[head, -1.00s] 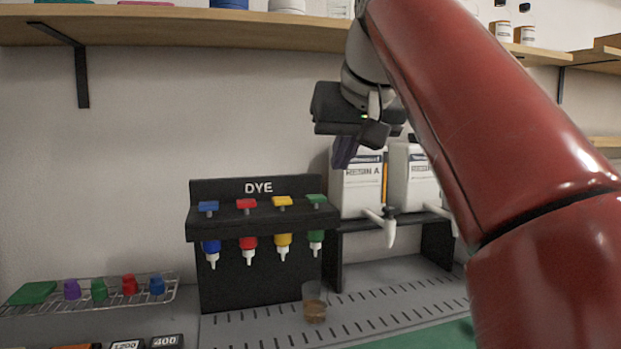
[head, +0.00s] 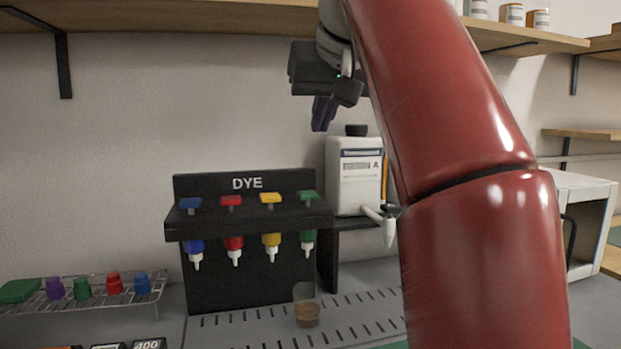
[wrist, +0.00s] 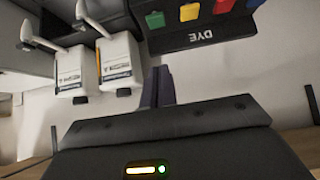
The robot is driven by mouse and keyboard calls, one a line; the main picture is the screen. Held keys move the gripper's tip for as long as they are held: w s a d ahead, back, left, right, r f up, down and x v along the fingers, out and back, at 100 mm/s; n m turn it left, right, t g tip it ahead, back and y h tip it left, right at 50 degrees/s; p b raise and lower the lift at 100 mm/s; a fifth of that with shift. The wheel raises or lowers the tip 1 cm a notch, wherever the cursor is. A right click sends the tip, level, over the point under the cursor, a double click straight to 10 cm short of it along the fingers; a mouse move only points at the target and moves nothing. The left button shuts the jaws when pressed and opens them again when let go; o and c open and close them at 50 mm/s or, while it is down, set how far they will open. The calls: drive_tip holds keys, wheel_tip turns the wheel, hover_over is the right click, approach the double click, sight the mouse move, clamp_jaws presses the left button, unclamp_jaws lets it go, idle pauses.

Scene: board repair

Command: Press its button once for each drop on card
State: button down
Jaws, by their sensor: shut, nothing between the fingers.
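The black dye stand (head: 247,290) stands against the wall, marked DYE. It has a blue button (head: 191,203), a red button (head: 231,201), a yellow button (head: 270,198) and a green button (head: 308,196) on top, each above a bottle of its colour. A small clear cup (head: 306,314) with brownish liquid stands below the green bottle. My gripper (head: 323,114) is shut and empty, above and slightly right of the green button. In the wrist view my gripper (wrist: 158,87) shows its fingers together, with the stand (wrist: 205,38) upside down beyond. I see no card with drops.
A white resin jug (head: 356,180) with a tap stands right of the dye stand. A wire rack (head: 150,290) with several coloured caps lies at left. A wooden shelf (head: 150,25) runs above. My red arm hides the right side.

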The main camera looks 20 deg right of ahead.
drive_tip(key=b, duration=0.1)
approach(306, 191)
drive_tip(key=w, duration=0.3)
drive_tip(key=shift+w+r, duration=0.1)
drive_tip(key=shift+w, duration=0.15)
drive_tip(key=f+b, duration=0.2)
drive_tip(key=shift+w+f, duration=0.3)
drive_tip(key=shift+f, duration=0.1)
drive_tip(key=shift+f+b, duration=0.35)
drive_tip(key=shift+f, duration=0.45)
